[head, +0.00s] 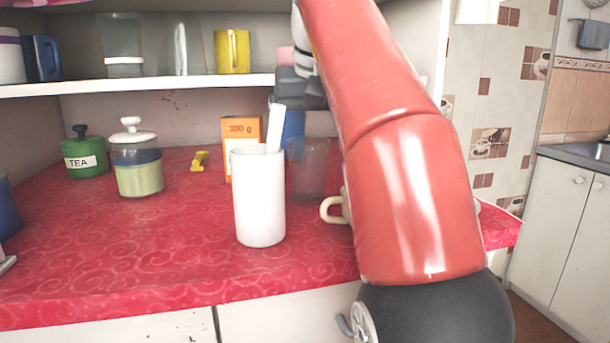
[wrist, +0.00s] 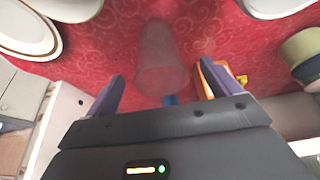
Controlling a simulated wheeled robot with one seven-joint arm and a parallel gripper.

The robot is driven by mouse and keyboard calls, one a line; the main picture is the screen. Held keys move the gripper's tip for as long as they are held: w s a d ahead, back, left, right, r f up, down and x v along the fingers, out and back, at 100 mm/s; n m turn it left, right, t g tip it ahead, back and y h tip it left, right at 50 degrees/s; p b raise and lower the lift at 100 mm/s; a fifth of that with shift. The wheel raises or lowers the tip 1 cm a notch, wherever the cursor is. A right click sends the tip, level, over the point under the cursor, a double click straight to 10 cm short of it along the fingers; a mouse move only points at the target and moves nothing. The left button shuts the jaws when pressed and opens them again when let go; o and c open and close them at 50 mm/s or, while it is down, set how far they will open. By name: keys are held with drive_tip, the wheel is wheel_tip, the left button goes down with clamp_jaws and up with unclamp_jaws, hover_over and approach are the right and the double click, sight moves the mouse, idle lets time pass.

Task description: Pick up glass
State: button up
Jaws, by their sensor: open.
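A clear, smoky glass (head: 309,170) stands upright on the red counter, just right of a tall white cup and partly beside my arm. In the wrist view the glass (wrist: 158,62) lies between and ahead of the two fingers. My gripper (wrist: 160,76) is open and empty, its purple-tipped fingers spread to either side. In the head view only dark parts of my gripper (head: 297,88) show, near the shelf edge above the glass. The fingertips are hidden there, and I cannot tell the exact gap to the glass.
The white cup (head: 259,200) holds a white stick. An orange box (head: 240,132) and blue object (head: 293,128) stand behind. A cream mug handle (head: 333,208) shows beside my arm. The shelf (head: 170,84) overhangs the back.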

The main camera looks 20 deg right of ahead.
sight(308, 164)
drive_tip(key=shift+x, duration=3)
drive_tip(key=shift+s, duration=0.1)
drive_tip(key=shift+c, duration=0.3)
drive_tip(key=c, duration=1.1)
drive_tip(key=shift+c, duration=0.2)
